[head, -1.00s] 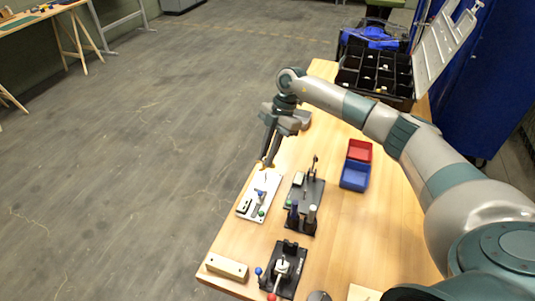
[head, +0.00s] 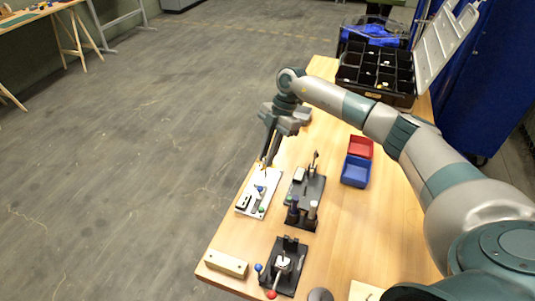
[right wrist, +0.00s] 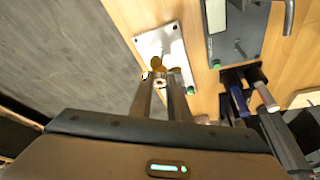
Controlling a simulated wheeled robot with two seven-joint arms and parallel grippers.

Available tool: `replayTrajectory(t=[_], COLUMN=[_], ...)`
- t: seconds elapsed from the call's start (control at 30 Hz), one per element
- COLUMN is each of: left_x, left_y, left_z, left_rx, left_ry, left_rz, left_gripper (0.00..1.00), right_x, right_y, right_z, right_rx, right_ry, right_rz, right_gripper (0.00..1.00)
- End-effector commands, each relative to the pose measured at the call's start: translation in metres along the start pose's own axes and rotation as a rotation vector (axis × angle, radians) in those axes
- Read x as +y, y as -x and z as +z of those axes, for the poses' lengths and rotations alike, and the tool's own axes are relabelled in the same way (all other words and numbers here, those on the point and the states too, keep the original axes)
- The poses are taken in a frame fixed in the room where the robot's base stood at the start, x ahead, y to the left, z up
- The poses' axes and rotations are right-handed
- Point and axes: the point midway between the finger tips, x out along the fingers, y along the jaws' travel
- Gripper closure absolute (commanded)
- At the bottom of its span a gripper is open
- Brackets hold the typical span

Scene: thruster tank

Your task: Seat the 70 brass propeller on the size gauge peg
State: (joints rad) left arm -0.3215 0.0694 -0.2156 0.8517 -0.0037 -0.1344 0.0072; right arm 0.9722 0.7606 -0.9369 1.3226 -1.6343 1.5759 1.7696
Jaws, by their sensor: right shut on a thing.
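The brass propeller (right wrist: 157,66) shows in the right wrist view at the fingertips of my right gripper (right wrist: 163,80), which is shut on it. In the head view my right gripper (head: 265,163) points down over the far end of the white gauge plate (head: 246,208). The same plate (right wrist: 172,33) lies just beyond the propeller in the right wrist view. The plate carries a black block, a blue knob (head: 260,190) and a green knob. The fingers and propeller hide part of the plate, and I cannot tell whether the propeller touches the peg. My left gripper is not in view.
Right of the plate stands a dark fixture (head: 311,190) with upright posts. A lever fixture (head: 287,268) and a wooden block (head: 226,264) are near the front. Red (head: 361,147) and blue (head: 355,172) bins stand to the right. The table's left edge is close to the plate.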

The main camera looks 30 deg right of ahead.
Motion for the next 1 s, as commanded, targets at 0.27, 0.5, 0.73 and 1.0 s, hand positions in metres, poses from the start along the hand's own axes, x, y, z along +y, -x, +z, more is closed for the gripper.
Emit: replayTrajectory(t=[0.27,0.5,0.73,1.0], left_x=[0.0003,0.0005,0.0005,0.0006], left_y=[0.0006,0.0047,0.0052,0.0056], left_z=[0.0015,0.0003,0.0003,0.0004], left_rx=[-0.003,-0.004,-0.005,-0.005], left_ry=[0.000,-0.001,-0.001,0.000], left_rz=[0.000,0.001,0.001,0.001], left_gripper=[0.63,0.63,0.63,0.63], right_x=[0.0001,0.0003,0.0004,0.0003], right_y=[0.0005,0.0011,0.0002,0.0001], right_z=[-0.0003,-0.0005,-0.0001,0.0000], right_rx=[0.000,0.000,0.000,0.000], right_ry=[0.000,0.000,0.000,0.000], right_rz=[0.000,0.000,0.001,0.000], right_gripper=[1.00,1.00,1.00,1.00])
